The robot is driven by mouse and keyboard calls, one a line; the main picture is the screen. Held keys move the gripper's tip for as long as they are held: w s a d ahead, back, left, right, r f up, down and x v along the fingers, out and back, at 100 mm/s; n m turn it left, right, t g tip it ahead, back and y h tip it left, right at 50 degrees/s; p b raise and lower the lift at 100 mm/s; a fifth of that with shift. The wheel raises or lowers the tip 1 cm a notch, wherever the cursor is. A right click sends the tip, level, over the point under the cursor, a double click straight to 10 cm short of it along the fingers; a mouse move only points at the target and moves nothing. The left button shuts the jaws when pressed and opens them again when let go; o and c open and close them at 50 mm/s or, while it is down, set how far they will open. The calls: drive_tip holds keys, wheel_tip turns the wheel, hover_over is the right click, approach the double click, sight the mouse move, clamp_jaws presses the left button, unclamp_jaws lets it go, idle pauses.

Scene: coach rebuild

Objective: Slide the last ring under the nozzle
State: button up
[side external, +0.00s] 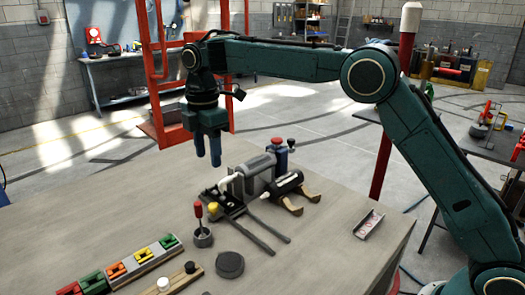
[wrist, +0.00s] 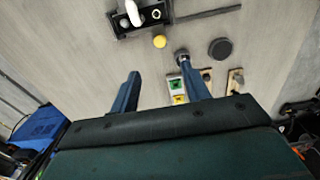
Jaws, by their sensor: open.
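My gripper (side external: 208,160) is open and empty, pointing down above the table, left of the bench device (side external: 258,172). In the wrist view its two blue fingers (wrist: 158,66) stand apart with bare table between them. The white nozzle (side external: 228,182) sticks out of the device over a black slide fixture (side external: 222,203). The nozzle's end also shows at the top of the wrist view (wrist: 133,12). Whether anything lies directly under the nozzle is hidden.
A dark round disc (side external: 230,264), a rack of coloured blocks (side external: 115,270) and a pink-lined tray (side external: 369,224) lie around. The table's back left is clear.

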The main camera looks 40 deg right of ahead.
sight(213, 205)
drive_tip(key=shift+f, duration=0.2)
wheel_tip(213, 205, down, 14)
drive_tip(key=shift+r, duration=0.2)
idle(0.7)
clamp_jaws()
